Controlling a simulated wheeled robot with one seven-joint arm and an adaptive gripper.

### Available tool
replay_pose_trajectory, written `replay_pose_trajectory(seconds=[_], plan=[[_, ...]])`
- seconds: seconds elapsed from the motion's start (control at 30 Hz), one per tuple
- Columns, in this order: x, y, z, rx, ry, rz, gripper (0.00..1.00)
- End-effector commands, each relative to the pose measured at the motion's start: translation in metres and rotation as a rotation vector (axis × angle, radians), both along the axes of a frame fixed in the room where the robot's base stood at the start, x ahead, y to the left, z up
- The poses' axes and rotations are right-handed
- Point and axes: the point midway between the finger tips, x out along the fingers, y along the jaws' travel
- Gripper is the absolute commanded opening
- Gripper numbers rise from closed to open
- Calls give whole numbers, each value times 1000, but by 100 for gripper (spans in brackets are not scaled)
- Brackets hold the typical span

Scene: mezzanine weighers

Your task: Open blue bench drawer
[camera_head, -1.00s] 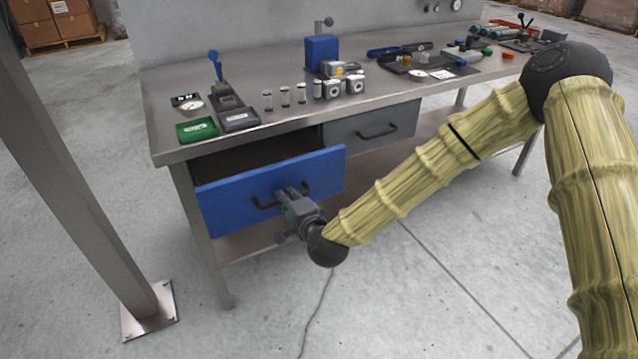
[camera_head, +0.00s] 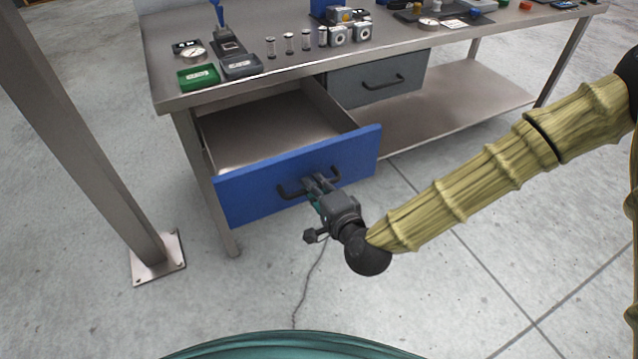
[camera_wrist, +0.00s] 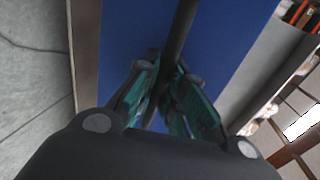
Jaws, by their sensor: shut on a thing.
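The blue bench drawer (camera_head: 240,197) is pulled well out from under the steel bench, and its inside looks empty. Its dark bar handle (camera_head: 290,190) is on the blue front. My gripper (camera_head: 318,186) is shut on the handle, near the middle of the front. In the wrist view my gripper's fingers (camera_wrist: 165,90) close around the dark handle (camera_wrist: 181,30) with the blue front (camera_wrist: 225,40) behind it. The fingertips partly hide the handle.
The steel bench (camera_head: 290,68) carries a green tray (camera_head: 198,77), small vials and gauges. A grey drawer (camera_head: 350,88) is shut to the right. A steel post (camera_head: 90,130) stands at left. The floor in front is clear.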

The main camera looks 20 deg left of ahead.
Motion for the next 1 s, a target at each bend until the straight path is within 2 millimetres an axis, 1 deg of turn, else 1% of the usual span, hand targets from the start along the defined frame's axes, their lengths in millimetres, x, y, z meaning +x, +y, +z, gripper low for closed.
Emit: replay_pose_trajectory(seconds=[0.03, 0.1, 0.13, 0.23, 0.5, 0.63, 0.77, 1.0], plan=[[-6, 3, -1, 1, 6, 14, 0], [-6, 3, -1, 1, 6, 14, 0], [-6, 3, -1, 0, 6, 13, 15], [-4, 2, -1, 1, 5, 9, 33], [-1, -1, 0, 0, 3, 1, 34], [-3, -4, 0, 0, 3, 1, 34], [-12, -14, 3, -1, 4, 1, 34], [-37, -38, 10, 2, 5, 2, 34]])
